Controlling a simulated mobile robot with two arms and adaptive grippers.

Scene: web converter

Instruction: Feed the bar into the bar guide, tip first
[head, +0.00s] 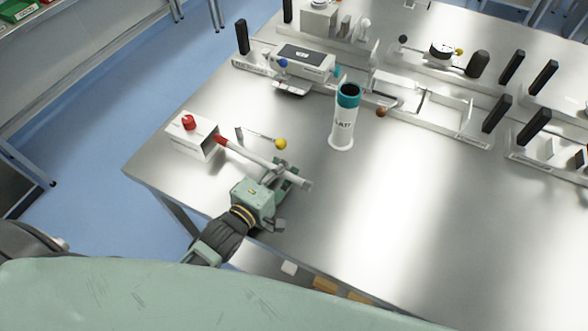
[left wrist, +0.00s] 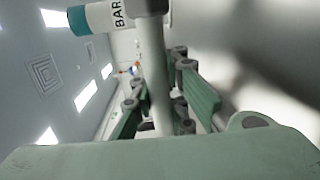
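The bar (head: 255,158) is a long pale rod with a red tip (head: 221,140) at its left end. My left gripper (head: 284,176) is shut on the bar near its plain right end. In the left wrist view the bar (left wrist: 154,65) runs between the fingers. My right gripper is not in view.
A white cylinder with a teal rim (head: 343,125), its label starting with "BAR", stands upright right of the bar. A yellow-knobbed lever (head: 280,143) is behind the bar. White fixtures with black posts (head: 495,113) line the back. The table (head: 400,220) is clear at front right.

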